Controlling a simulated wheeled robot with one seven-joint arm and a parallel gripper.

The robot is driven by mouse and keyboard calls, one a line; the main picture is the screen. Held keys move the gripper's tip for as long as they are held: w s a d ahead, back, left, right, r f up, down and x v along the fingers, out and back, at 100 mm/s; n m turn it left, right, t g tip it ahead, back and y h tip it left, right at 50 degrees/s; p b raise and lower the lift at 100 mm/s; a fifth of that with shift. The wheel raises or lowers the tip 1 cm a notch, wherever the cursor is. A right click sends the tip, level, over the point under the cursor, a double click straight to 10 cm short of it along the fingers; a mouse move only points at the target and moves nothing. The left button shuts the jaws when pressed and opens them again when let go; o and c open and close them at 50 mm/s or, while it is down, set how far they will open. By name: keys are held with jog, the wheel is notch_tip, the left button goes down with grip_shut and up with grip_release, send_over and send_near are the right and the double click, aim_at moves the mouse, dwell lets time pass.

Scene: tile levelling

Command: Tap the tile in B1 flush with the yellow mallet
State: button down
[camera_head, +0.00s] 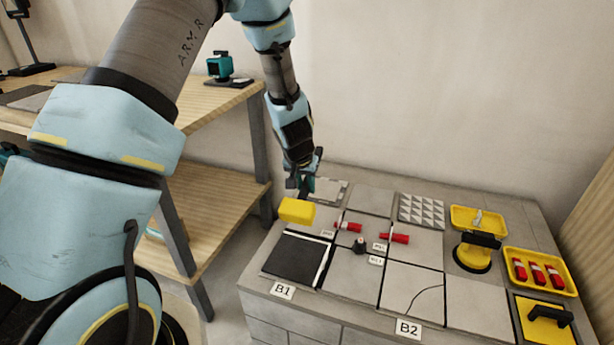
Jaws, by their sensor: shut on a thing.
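My gripper (306,183) is shut on the yellow mallet, whose block-shaped yellow head (297,211) hangs below the fingers. The fingers and wrist hide most of the handle. The head shows over the back edge of a dark tile (295,258), which lies behind the label B1 (283,291) at the front left of the bench. A white strip runs along the dark tile's right edge. The height of the head above the tile cannot be told from this one view, nor whether the tile is flush with its neighbours.
Red-ended pieces (395,238) and a black knob (360,246) lie on the grey tiles right of the mallet. The label B2 (408,328) marks a cracked tile. Yellow trays (512,282), a yellow-and-black suction cup (474,257) and a black-handled yellow tool (530,331) stand at right.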

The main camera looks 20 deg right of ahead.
jog(key=shift+s+d+f+b, duration=0.1)
jog(key=shift+d+f+b, duration=0.25)
jog(key=shift+f+b, duration=0.3)
jog(key=shift+d+f+b, duration=0.3)
jog(key=shift+f+b, duration=0.3)
jog(key=shift+f, duration=0.1)
jog(key=shift+s+d+f+b, duration=0.1)
jog(key=shift+d+f+b, duration=0.25)
jog(key=shift+f+b, duration=0.3)
notch_tip(320, 180, down, 6)
jog(key=b, duration=0.4)
jog(key=shift+r, duration=0.2)
notch_tip(320, 180, up, 6)
jog(key=p, duration=0.4)
jog(key=shift+f+p, duration=0.15)
jog(key=shift+p, duration=0.25)
jog(key=shift+w+a, duration=0.1)
